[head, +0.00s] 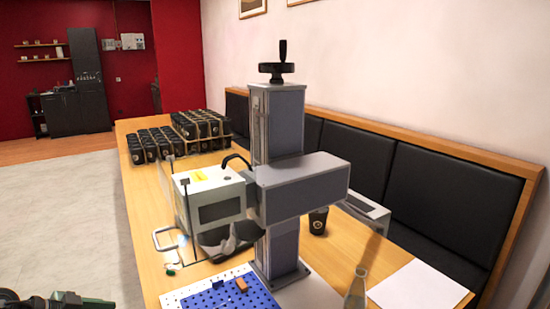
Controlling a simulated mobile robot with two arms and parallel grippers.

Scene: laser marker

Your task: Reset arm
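The laser marker (302,185) stands on the wooden table, with a grey column, a black hand wheel on top and a grey horizontal head. A blue perforated plate (205,298) lies at its foot with small parts on it, one of them a brown block (241,285). Part of my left gripper or arm (65,300) shows at the bottom left edge, beside the table and away from the marker. It is mostly cut off, so its fingers cannot be made out. My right gripper is not in the picture.
Rows of black cups (165,140) fill the table's far end. A white box-shaped device (208,190) stands left of the column. A black cup (318,220), a glass flask (356,288) and white paper (417,288) are to the right. A black padded bench (420,190) lines the wall. Floor at left is clear.

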